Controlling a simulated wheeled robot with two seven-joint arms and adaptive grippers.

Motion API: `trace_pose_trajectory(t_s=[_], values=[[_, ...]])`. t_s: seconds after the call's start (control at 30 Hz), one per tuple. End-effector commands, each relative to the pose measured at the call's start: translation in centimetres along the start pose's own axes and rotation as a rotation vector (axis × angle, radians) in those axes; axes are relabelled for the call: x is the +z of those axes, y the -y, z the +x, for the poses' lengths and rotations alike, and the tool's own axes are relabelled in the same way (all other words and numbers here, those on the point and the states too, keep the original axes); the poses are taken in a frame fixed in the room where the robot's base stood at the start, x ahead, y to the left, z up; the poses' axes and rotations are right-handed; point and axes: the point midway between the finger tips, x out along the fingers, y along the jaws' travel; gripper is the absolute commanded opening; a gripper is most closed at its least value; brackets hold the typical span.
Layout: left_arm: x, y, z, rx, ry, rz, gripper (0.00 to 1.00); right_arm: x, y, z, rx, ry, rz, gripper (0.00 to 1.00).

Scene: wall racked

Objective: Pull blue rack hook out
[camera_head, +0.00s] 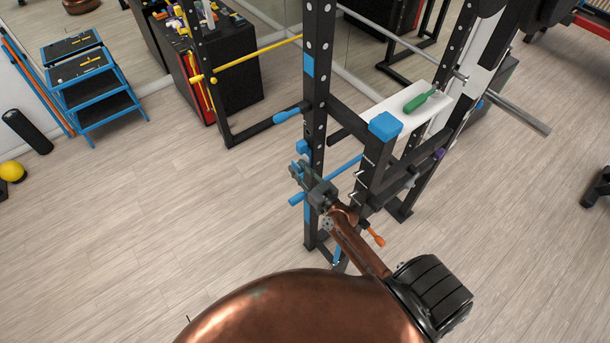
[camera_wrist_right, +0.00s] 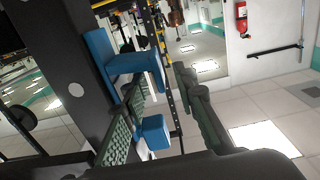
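The blue rack hook (camera_head: 302,147) is on the black rack upright (camera_head: 316,100) at the centre of the head view. In the right wrist view, a blue bracket-like piece (camera_wrist_right: 128,62) juts from the dark upright (camera_wrist_right: 62,60), and a second blue piece (camera_wrist_right: 154,131) shows lower down. My right gripper (camera_head: 298,172) is beside the upright, close to the hook. In the right wrist view its two fingers (camera_wrist_right: 160,80) are spread apart, with the blue pieces showing by the left finger. I cannot tell whether it touches them. My left gripper is out of view.
A blue bar (camera_head: 342,168) crosses the rack below the hook. Blue steps (camera_head: 92,80) and a black cabinet (camera_head: 235,80) stand behind left.

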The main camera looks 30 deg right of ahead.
Motion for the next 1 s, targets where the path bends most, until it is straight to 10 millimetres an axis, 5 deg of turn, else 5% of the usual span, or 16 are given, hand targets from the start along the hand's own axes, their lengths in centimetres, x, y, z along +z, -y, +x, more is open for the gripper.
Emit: trace_pose_trajectory(t_s=[0.2, 0.53, 0.9, 1.0], values=[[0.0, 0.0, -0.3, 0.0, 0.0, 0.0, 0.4, 0.0, 0.0, 2.0, 0.0, 0.001, 0.0, 0.26], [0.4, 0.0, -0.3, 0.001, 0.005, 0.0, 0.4, 0.1, 0.0, 2.2, 0.0, 0.002, 0.0, 0.25], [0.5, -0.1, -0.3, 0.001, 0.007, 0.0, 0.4, 0.1, 0.0, 2.2, 0.0, 0.002, 0.0, 0.0], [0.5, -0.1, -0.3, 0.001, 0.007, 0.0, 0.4, 0.1, 0.0, 2.2, 0.0, 0.002, 0.0, 0.0]])
